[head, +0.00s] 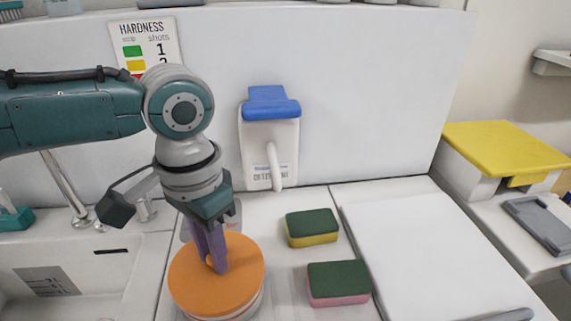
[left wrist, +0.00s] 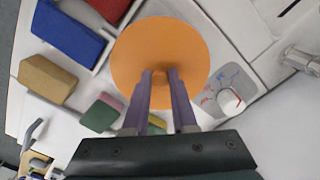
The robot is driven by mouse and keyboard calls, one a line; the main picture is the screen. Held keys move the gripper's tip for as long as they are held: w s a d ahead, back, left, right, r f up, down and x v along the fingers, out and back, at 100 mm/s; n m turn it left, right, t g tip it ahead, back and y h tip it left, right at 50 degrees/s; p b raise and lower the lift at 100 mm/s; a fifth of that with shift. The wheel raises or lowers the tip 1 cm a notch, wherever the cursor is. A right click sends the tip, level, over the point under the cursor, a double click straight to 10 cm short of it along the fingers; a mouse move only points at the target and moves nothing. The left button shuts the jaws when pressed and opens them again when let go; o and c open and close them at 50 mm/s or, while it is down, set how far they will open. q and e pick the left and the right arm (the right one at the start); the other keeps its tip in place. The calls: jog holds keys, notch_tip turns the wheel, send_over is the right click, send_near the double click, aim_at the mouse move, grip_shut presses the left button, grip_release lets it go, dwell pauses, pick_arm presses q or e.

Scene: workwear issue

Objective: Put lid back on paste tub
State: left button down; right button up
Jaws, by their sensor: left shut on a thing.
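The orange lid (head: 240,270) is a round disc with a small knob in its middle. It sits at the top of the pale paste tub (head: 247,308), of which only a strip of the side shows below the lid. I cannot tell whether the lid is fully seated. My left gripper (head: 218,266) points down and is shut on the lid's knob. In the left wrist view the lid (left wrist: 160,45) fills the upper middle, with the gripper fingers (left wrist: 160,82) on its knob. My right gripper is not in view.
Two sponges, one green and yellow (head: 312,228) and one green and pink (head: 338,283), lie right of the tub. A white board (head: 430,255) lies farther right. A sink (head: 60,275) is at the left. A blue-capped detergent dispenser (head: 270,140) hangs on the back wall.

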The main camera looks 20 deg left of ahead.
pick_arm(q)
jog(key=c, duration=0.6)
grip_release()
jog(key=shift+c, duration=0.2)
jog(key=shift+o, duration=0.4)
jog(key=o, duration=0.4)
notch_tip(320, 180, up, 7)
jog(key=p, duration=0.8)
